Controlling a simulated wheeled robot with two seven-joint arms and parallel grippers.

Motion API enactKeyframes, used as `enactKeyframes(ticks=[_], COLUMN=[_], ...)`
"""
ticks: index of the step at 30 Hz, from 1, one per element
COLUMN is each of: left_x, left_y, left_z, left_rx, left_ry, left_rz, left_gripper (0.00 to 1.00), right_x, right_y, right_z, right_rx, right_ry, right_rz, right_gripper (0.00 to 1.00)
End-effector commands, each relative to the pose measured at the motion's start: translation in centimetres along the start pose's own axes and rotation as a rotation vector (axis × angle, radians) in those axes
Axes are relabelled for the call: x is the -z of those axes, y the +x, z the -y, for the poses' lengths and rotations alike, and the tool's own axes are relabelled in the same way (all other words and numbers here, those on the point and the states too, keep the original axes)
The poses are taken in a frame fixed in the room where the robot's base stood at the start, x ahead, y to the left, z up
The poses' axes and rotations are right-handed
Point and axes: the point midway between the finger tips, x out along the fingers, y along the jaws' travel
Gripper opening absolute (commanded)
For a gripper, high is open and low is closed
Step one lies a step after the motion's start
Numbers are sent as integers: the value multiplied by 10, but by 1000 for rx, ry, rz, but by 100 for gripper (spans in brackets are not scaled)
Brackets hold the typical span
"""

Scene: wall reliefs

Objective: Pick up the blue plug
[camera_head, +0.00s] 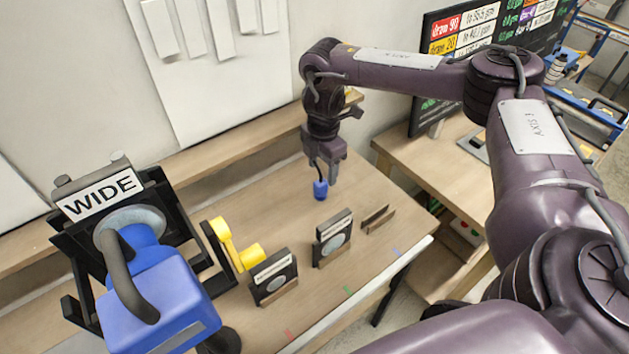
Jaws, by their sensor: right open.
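A small blue plug (320,189) with a dark curved cable shows in the middle of the wooden bench (270,215). My right gripper (324,171) points down just above it, with its two fingers apart. The plug's dark cable rises toward the space between the fingers; I cannot tell whether they touch it. A much larger blue block (160,295), also with a dark curved cable, shows close at the left, against a grey round part under a sign (98,195) reading WIDE. My left gripper is not in view.
A yellow part (234,245) stands beside the WIDE frame. Two dark labelled panels (273,277) (332,239) and a small wooden holder (378,219) line the bench's front. White reliefs (215,50) hang on the wall. A second table (440,160) stands right.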

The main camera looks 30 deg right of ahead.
Motion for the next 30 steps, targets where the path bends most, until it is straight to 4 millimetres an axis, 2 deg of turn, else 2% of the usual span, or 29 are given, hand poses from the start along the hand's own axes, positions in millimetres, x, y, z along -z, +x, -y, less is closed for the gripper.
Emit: enactKeyframes(ticks=[8,11,15,24,30], left_x=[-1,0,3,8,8], left_y=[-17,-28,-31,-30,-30], left_z=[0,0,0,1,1], left_rx=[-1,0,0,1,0], left_ry=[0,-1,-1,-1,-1], left_rz=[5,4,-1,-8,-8], left_gripper=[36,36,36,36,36], right_x=[2,4,4,4,4], right_y=[30,44,65,72,72], right_z=[1,0,0,-1,-1], right_rx=[4,4,4,0,0], right_ry=[-1,-2,0,0,0], right_rz=[2,3,1,0,0], right_gripper=[58,58,58,58,33])
